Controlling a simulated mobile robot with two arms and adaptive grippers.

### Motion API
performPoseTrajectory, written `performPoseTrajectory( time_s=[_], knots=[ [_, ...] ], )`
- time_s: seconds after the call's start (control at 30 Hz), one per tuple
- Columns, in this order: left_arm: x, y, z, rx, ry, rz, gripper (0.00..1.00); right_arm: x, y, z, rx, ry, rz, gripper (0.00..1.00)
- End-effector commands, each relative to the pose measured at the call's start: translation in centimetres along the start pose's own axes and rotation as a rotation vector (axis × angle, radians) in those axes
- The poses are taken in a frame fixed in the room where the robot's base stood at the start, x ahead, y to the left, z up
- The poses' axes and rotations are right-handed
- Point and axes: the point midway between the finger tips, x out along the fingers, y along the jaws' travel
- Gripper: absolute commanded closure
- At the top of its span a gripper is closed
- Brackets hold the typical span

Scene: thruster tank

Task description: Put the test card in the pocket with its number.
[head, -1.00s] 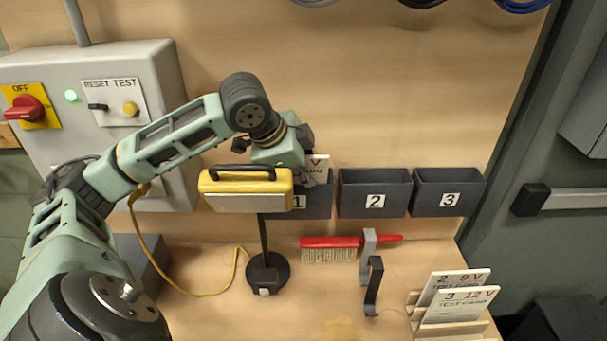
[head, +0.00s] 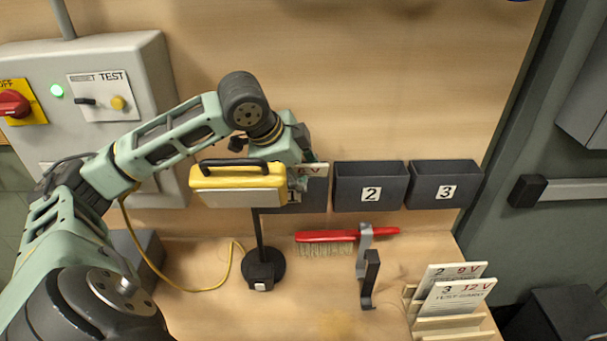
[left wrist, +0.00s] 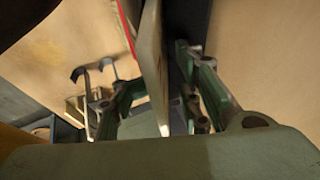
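The white test card (head: 316,168) sits in the dark pocket marked 1 (head: 315,201), with its upper edge and a red V showing near the rim. In the left wrist view the card (left wrist: 152,55) stands nearly edge-on between my fingers. My left gripper (head: 302,170) is at pocket 1, its fingers apart on either side of the card. The yellow lamp hides part of the gripper and pocket. Pockets 2 (head: 370,187) and 3 (head: 443,185) look empty and hang to the right. My right gripper is not in view.
The yellow lamp (head: 238,185) on a black stand is close to my left wrist. A red brush (head: 340,236) and hooks (head: 369,280) are below the pockets. A wooden rack (head: 455,324) holds cards 2 and 3. A control box (head: 150,110) is at left.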

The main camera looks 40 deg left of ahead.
Motion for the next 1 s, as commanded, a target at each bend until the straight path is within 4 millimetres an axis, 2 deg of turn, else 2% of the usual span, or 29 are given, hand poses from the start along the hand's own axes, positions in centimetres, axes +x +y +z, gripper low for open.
performPoseTrajectory(
  time_s=[0.4, 0.53, 0.67, 1.0],
  knots=[
    [-0.1, -0.2, 0.2, 0.0, -0.007, -0.004, 0.72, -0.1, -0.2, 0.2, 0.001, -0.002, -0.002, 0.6],
    [-0.8, -0.3, 0.1, 0.001, -0.006, -0.007, 0.72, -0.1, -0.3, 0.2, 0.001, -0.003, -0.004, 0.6],
    [-2.7, -0.3, 0.1, 0.002, -0.006, -0.009, 0.72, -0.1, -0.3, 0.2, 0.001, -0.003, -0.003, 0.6],
    [-9.8, -0.1, -0.1, 0.003, -0.004, -0.008, 0.72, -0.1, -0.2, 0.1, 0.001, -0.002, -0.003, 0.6]
  ],
)
